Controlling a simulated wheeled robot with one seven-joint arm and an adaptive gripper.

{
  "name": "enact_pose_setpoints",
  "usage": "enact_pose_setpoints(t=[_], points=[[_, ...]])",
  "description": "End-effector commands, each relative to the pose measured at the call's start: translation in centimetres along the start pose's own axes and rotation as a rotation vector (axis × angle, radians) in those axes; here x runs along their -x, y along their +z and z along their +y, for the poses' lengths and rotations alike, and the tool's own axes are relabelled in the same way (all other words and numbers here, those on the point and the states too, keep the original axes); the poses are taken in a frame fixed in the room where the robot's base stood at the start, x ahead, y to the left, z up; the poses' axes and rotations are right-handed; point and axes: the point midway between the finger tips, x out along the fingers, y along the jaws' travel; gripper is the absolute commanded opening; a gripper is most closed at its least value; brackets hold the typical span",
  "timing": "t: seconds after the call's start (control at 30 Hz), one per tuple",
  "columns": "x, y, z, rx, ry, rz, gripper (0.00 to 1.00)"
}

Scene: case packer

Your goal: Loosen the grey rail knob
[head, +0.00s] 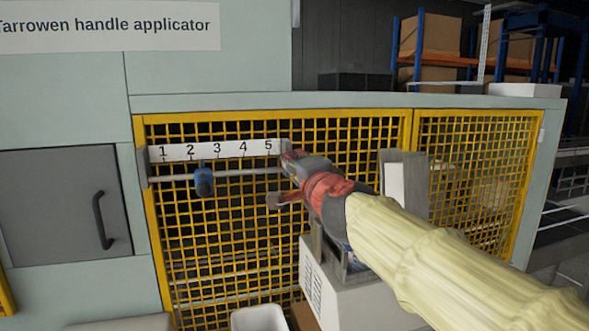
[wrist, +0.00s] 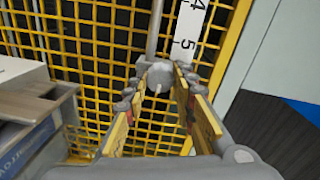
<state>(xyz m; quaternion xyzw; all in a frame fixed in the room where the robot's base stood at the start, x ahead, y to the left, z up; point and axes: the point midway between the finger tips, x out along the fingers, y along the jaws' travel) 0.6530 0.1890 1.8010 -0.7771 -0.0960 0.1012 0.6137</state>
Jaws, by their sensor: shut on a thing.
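The grey rail knob (wrist: 158,74) is at the rail end near the number 5 in the wrist view. In the head view my gripper hides it. My gripper (head: 284,177) is at the right end of the rail; in the wrist view its two fingers (wrist: 157,86) stand either side of the knob, shut on it. The horizontal rail (head: 236,173) runs under a white scale (head: 205,150) numbered 1 to 5. A blue slider (head: 204,181) hangs on the rail between 2 and 3.
A yellow mesh guard (head: 410,135) stands behind the rail. A grey door with a dark handle (head: 102,218) is at left. A light grey box (head: 335,290) stands below my arm. A white bin (head: 260,318) is at the bottom. Shelving with cartons (head: 430,35) is at back right.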

Motion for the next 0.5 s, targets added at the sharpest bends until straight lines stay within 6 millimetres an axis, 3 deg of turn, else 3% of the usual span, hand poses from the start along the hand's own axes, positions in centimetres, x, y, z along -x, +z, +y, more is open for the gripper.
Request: enact_pose_setpoints(t=[0.5], points=[[-0.01, -0.01, 0.04, -0.087, 0.000, -0.004, 0.01]])
